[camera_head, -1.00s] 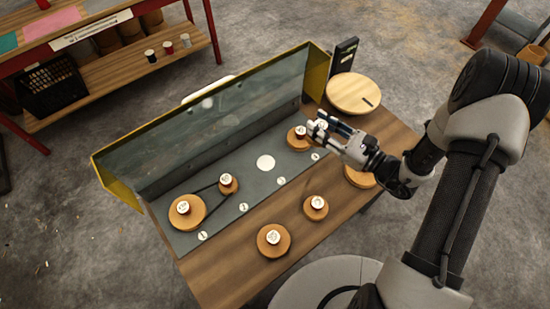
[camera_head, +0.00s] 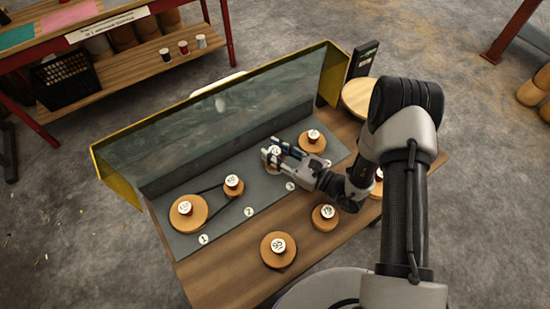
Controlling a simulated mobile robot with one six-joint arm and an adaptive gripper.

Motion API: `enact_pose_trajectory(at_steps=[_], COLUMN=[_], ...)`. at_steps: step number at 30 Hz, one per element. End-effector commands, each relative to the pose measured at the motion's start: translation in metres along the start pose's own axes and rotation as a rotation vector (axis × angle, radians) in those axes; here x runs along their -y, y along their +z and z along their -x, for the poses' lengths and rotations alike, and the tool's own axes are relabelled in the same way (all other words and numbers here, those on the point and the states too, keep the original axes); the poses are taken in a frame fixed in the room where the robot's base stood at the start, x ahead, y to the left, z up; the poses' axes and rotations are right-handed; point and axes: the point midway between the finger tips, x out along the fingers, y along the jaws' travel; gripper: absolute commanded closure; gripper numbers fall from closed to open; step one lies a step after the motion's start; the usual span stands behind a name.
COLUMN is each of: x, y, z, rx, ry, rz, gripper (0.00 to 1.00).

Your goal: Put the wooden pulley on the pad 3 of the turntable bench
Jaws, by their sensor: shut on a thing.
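My gripper (camera_head: 272,156) is shut on a wooden pulley (camera_head: 277,151) with a white label on top. It holds the pulley over the grey deck (camera_head: 222,219) of the turntable bench, behind the white number marker 3 (camera_head: 290,186). The round white spot of pad 3 is hidden under the gripper and pulley. I cannot tell whether the pulley touches the deck. Two pulleys joined by a black belt, a large one (camera_head: 187,214) and a small one (camera_head: 233,186), sit behind markers 1 and 2. Another pulley (camera_head: 312,142) sits behind marker 4.
A tilted clear guard with yellow ends (camera_head: 215,115) stands along the bench's back, close behind my gripper. Loose pulleys (camera_head: 279,250) (camera_head: 325,218) lie on the wooden front strip; another is partly behind my arm. A round wooden disc (camera_head: 357,97) is at the right end.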

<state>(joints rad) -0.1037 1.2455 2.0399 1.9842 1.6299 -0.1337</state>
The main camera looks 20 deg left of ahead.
Motion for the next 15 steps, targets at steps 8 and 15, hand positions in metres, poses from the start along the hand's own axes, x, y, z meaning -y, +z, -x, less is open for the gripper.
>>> enact_pose_trajectory(at_steps=[8,15], x=[0.0,0.0], y=[-0.027,-0.029], z=[0.0,0.0], rx=[0.0,-0.001], ry=[0.0,0.0], rz=[-0.001,-0.002], gripper=[0.95,0.95])
